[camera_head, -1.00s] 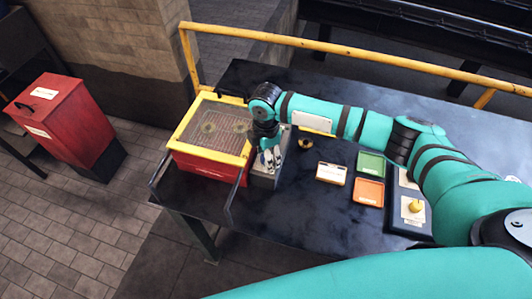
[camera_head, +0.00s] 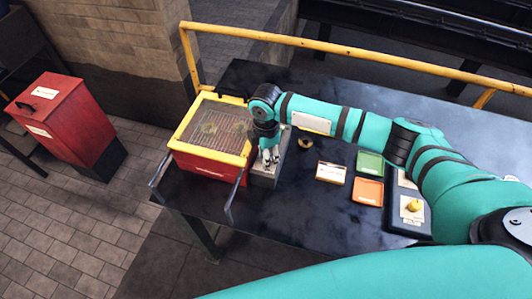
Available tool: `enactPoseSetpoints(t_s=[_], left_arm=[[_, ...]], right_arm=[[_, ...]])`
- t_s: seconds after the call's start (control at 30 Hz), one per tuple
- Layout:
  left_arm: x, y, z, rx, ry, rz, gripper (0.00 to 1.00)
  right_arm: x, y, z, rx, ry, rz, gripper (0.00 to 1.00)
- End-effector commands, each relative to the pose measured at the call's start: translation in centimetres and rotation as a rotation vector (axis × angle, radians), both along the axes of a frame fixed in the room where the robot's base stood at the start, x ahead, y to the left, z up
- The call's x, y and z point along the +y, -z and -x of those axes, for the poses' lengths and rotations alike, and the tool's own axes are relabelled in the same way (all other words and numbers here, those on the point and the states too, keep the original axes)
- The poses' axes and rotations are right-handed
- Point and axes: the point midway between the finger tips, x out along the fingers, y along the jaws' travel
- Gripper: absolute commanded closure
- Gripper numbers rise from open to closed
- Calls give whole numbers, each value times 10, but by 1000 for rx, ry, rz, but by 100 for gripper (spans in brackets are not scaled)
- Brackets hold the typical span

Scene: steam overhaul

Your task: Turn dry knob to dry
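My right gripper (camera_head: 270,160) points down over a grey control box (camera_head: 264,181) attached to the right side of a red, yellow-rimmed machine (camera_head: 206,166). Its fingers look close together at the top of the box. The dry knob cannot be made out; the gripper covers much of the box top. I cannot tell whether the fingers hold anything. Under the machine's clear lid, a reddish-brown rack (camera_head: 219,134) shows, with blurred round shapes on it. My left gripper is not in view.
On the dark table (camera_head: 290,222) are a small brass ring (camera_head: 305,143), a labelled box (camera_head: 331,173), a green tray (camera_head: 370,164), an orange tray (camera_head: 368,191) and a panel with a yellow knob (camera_head: 414,205). A yellow rail (camera_head: 340,56) runs behind. A red bin (camera_head: 62,115) stands left.

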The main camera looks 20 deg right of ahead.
Motion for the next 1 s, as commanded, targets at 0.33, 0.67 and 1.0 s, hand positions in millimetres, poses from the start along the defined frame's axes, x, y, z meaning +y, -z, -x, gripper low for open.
enactPoseSetpoints(t_s=[0.33, 0.67, 1.0], left_arm=[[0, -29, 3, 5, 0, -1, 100], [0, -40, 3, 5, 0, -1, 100], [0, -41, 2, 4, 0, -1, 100]], right_arm=[[1, -3, 1, 4, 257, 0, 100], [1, -1, 1, 2, 572, -1, 100], [1, 0, 0, 3, 896, 0, 100]])
